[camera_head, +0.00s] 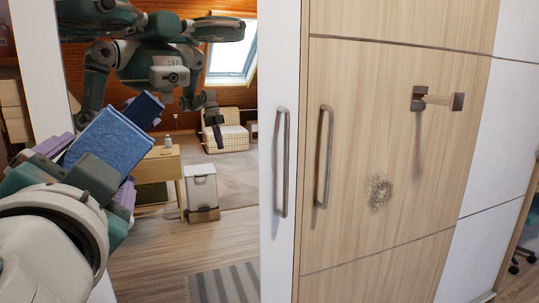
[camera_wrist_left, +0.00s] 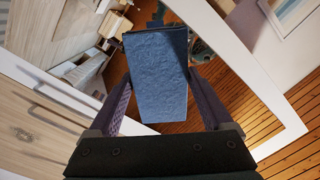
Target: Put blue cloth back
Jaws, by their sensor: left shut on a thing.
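The blue cloth (camera_head: 110,140), a folded block-like bundle, is held between the purple-padded fingers of my left gripper (camera_head: 90,170) at the left of the head view. In the left wrist view the cloth (camera_wrist_left: 158,75) stands out lengthwise between the fingers of my left gripper (camera_wrist_left: 163,102), which is shut on it. The cloth is in front of a mirror and its reflection shows just behind it. My right gripper is not directly in view; only a small reflection of my right arm shows in the mirror.
A light wood wardrobe door (camera_head: 400,150) with a long handle (camera_head: 323,155) fills the right side, shut. The white-framed mirror (camera_head: 27,60) is at the left and reflects the room, with a sofa, a small table and a bin.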

